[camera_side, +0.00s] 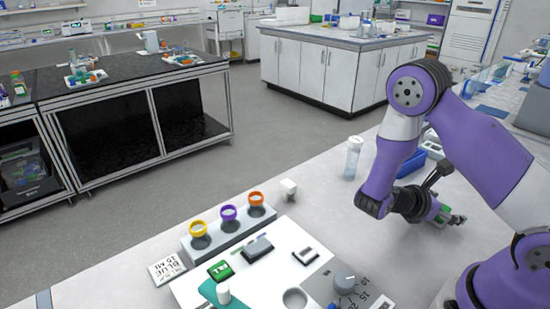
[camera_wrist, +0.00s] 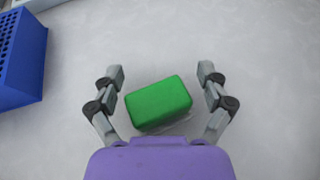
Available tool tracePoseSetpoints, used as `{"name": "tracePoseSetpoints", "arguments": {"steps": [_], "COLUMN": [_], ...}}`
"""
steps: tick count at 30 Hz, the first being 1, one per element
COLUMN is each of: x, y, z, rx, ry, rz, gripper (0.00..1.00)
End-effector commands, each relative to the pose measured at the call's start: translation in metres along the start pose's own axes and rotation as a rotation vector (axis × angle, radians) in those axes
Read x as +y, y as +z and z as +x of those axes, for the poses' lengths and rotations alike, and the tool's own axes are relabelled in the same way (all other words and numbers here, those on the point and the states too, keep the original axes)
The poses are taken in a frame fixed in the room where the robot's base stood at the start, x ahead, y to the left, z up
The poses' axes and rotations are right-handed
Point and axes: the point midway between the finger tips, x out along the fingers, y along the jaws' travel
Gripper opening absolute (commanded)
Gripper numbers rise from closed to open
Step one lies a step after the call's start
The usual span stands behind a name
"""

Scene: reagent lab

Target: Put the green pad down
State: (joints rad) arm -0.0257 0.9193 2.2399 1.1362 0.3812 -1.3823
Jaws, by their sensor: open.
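The green pad (camera_wrist: 160,104) is a small block with rounded edges. In the wrist view it lies between the two open fingers of my gripper (camera_wrist: 161,85), with a gap on each side. It sits slightly turned, with a pale edge showing under its near side. In the side view my gripper (camera_side: 450,216) is low over the bench at the right, and a bit of green (camera_side: 442,218) shows at its fingers. Most of the pad is hidden there. I cannot tell exactly whether the pad rests on the bench.
A blue rack (camera_wrist: 18,58) stands left of the pad in the wrist view. A clear bottle (camera_side: 353,158) stands on the bench (camera_side: 330,205). A holder with coloured rings (camera_side: 228,232) and a white station with a dial (camera_side: 345,282) are at the front. Bench around the pad is clear.

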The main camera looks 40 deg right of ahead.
Motion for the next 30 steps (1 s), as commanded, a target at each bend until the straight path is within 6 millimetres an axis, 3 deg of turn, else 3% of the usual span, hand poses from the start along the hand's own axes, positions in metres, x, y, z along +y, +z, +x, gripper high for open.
{"name": "tracePoseSetpoints", "arguments": {"steps": [3, 4, 7, 19, 20, 30], "x": [0.0001, 0.0001, 0.0001, -0.0001, -0.0001, 0.0006], "y": [0.0, 0.0, 0.0, -0.0004, -0.0005, 0.0069], "z": [-0.0003, -0.0004, -0.0005, -0.0006, -0.0006, -0.0039], "rx": [0.0, 0.0, 0.0, 0.001, 0.001, 0.002], "ry": [0.0, 0.0, 0.0, 0.0, 0.0, 0.001], "rz": [0.0, 0.0, 0.0, -0.002, -0.002, 0.001], "gripper": [0.88, 0.78, 0.28, 0.22, 0.15, 0.14]}}
